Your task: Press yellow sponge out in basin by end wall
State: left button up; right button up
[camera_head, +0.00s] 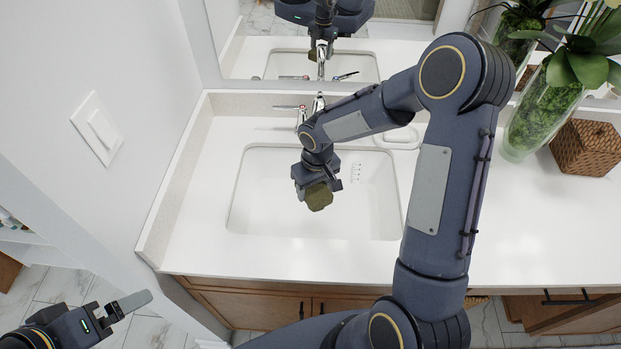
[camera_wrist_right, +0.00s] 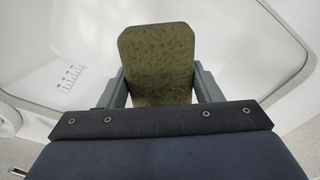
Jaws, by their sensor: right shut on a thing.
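The yellow sponge (camera_head: 318,197) looks olive-yellow and speckled. My right gripper (camera_head: 317,187) is shut on it and holds it over the white basin (camera_head: 262,205) set in the counter by the end wall. In the right wrist view the sponge (camera_wrist_right: 158,60) stands out between the two grey fingers, with the basin's white inside behind it. I cannot tell whether the sponge touches the basin floor. My left gripper (camera_head: 128,306) is low at the left, in front of the counter and away from the basin; only part of it shows, and its opening is unclear.
A faucet (camera_head: 318,103) stands behind the basin, below a mirror (camera_head: 265,55). A white dish (camera_head: 400,137) sits at the basin's back right. A glass vase with green filling (camera_head: 540,115) and a woven box (camera_head: 586,147) stand further right.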

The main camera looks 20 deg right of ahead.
jog(key=shift+s+r+g+p, duration=0.25)
jog(key=shift+r+p, duration=0.25)
jog(key=shift+r, duration=0.15)
jog(key=shift+s+r+g+p, duration=0.15)
jog(key=shift+s+r+p, duration=0.1)
jog(key=shift+r+p, duration=0.3)
jog(key=shift+f+n, duration=0.3)
jog(key=shift+f, duration=0.15)
jog(key=b, duration=0.7)
send_over(315, 232)
notch_tip(315, 232, down, 12)
jog(key=f+b, duration=0.4)
jog(key=shift+w+d+f, duration=0.1)
jog(key=shift+w, duration=0.15)
pick_arm(q)
notch_tip(315, 232, down, 9)
jog(key=b, duration=0.1)
jog(key=shift+b, duration=0.4)
pick_arm(e)
jog(key=shift+f, duration=0.85)
pick_arm(q)
jog(key=shift+f+b, duration=0.7)
pick_arm(e)
jog(key=shift+f, duration=0.6)
pick_arm(q)
jog(key=shift+f+b, duration=0.35)
pick_arm(e)
jog(key=shift+s+f, duration=0.25)
